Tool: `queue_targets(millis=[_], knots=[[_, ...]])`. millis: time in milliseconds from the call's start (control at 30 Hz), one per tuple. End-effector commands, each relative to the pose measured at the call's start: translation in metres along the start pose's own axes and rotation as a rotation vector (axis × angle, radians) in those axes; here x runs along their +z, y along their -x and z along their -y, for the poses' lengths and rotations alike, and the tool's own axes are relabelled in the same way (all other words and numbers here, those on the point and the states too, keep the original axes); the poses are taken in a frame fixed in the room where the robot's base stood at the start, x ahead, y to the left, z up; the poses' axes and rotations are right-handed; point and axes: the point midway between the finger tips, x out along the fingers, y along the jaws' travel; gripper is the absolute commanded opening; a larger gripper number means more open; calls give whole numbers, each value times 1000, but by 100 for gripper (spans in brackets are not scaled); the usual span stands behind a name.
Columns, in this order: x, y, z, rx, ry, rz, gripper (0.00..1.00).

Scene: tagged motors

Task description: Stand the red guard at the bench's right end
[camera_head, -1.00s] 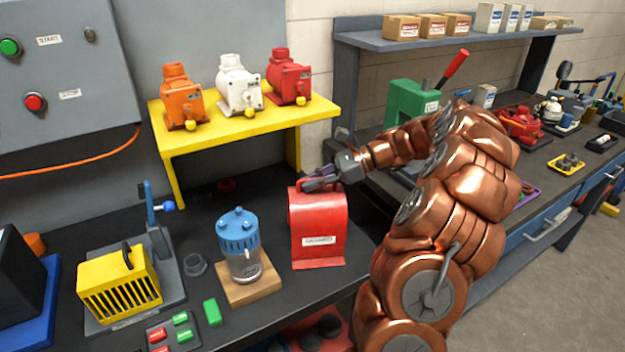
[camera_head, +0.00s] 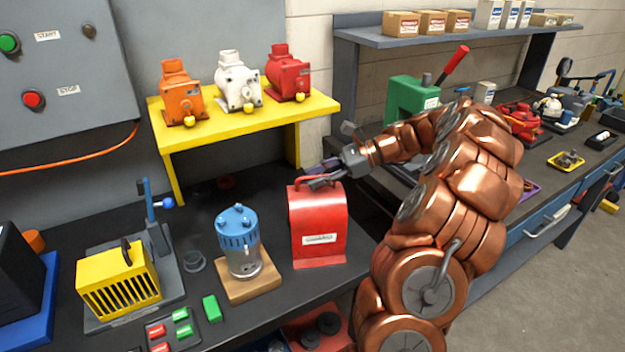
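The red guard (camera_head: 318,225), a curved-top cover with a white label and a handle on top, stands upright on the dark bench (camera_head: 215,180) at its right end. My gripper (camera_head: 318,176) is at the handle on top of the guard, coming in from the right. Its fingers look spread apart, one behind and one in front of the handle. Whether a finger still touches the handle is too small to tell. My arm hides part of the bench's right edge.
A blue-topped motor (camera_head: 240,242) on a wooden block stands left of the guard. A yellow shelf (camera_head: 245,112) with orange, white and red motors is behind. A yellow slotted guard (camera_head: 118,285) is at left. A gap separates the second bench at right.

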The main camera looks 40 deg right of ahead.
Motion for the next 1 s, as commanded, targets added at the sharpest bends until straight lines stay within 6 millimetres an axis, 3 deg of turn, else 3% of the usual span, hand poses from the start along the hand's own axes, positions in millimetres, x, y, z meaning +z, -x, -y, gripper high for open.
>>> queue_targets(millis=[700,1000], knots=[[2,94,0,-1,-1,-1,36],[0,105,0,2,-1,0,36]])
